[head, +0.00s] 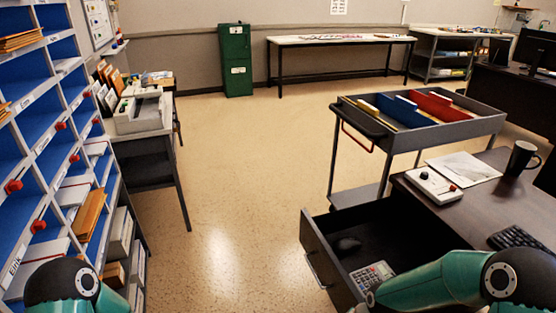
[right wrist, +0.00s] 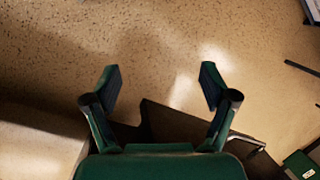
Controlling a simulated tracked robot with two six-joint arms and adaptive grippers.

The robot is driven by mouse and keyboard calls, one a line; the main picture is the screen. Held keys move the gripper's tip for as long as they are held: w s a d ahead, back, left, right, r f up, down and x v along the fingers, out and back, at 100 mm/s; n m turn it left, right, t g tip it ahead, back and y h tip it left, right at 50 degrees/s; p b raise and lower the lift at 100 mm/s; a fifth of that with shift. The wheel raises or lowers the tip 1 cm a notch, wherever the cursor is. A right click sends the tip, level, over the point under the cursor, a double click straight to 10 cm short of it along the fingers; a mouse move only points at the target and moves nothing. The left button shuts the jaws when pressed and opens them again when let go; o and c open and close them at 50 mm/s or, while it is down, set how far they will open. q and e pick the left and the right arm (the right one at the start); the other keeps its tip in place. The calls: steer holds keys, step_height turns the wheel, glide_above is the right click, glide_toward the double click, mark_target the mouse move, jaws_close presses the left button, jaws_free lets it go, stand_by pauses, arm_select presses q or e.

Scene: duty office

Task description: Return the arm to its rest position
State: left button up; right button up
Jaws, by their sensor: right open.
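My right arm (head: 440,284) comes in from the lower right of the head view, reaching across the front of the open desk drawer (head: 318,252). Its gripper is not clearly visible there. In the right wrist view my right gripper (right wrist: 161,80) is open, its two fingers wide apart with nothing between them. Speckled floor lies beyond the fingertips. A dark drawer-like edge shows behind and between the fingers. Of my left arm (head: 72,284) only a rounded teal joint shows at the bottom left of the head view; its gripper is out of view.
The desk (head: 490,222) bears a mug (head: 521,158), papers and a keyboard. A trolley (head: 405,142) with coloured folders stands behind. Blue pigeonholes (head: 37,124) line the left. The middle floor (head: 245,170) is clear.

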arm_select(q)
step_height(320, 180, down, 11)
steer(key=b, duration=0.8)
arm_select(e)
steer(key=s+a+f+n, duration=0.1)
steer(key=s+f+n, duration=0.2)
steer(key=s+f, duration=0.5)
steer(key=s+a+f+n, duration=0.2)
steer(key=s+f, duration=0.4)
steer(key=f, duration=0.5)
arm_select(q)
step_height(320, 180, up, 20)
steer(key=p, duration=1.9)
steer(key=shift+r+p, duration=0.2)
steer(key=shift+p, duration=0.15)
arm_select(e)
step_height(320, 180, up, 20)
steer(key=shift+r+t+y, duration=0.25)
steer(key=shift+t+y, duration=0.05)
steer(key=shift+y, duration=0.1)
